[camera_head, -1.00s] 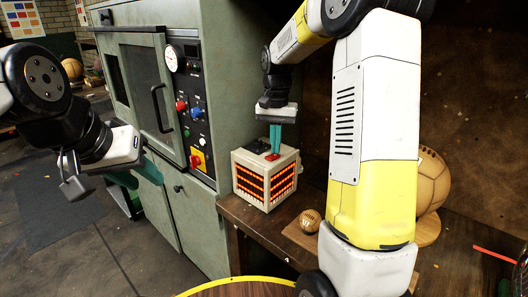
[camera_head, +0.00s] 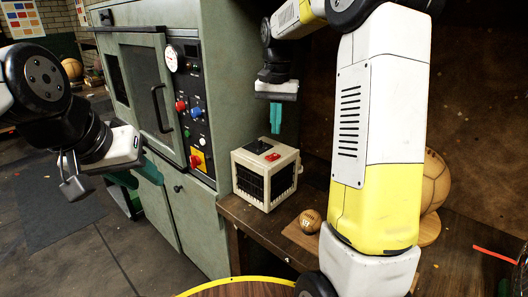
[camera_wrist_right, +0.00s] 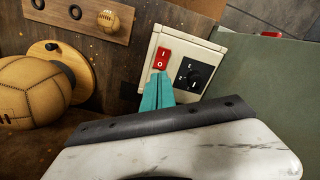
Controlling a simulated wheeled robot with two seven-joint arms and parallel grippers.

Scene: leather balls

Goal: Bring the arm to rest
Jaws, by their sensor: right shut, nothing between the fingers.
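My right gripper (camera_head: 275,122) is shut and empty, its teal fingers pointing down above the white box heater (camera_head: 276,182). The heater stands on the wooden bench, and its front grille is dark. In the right wrist view, the shut fingers (camera_wrist_right: 157,98) appear close to the heater's red switch (camera_wrist_right: 161,58), which is marked I and O, with a black dial (camera_wrist_right: 194,75) beside it. In the head view there is a gap between fingertips and heater top. My left gripper (camera_head: 98,180) hangs at the left, in front of the green cabinet; its fingers are partly hidden.
A small leather ball (camera_head: 310,220) sits on a holed wooden board on the bench. A large leather ball (camera_head: 434,182) rests on a round wooden stand, partly behind my right arm. The green oven cabinet (camera_head: 205,120) stands directly left of the heater. Floor is clear at lower left.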

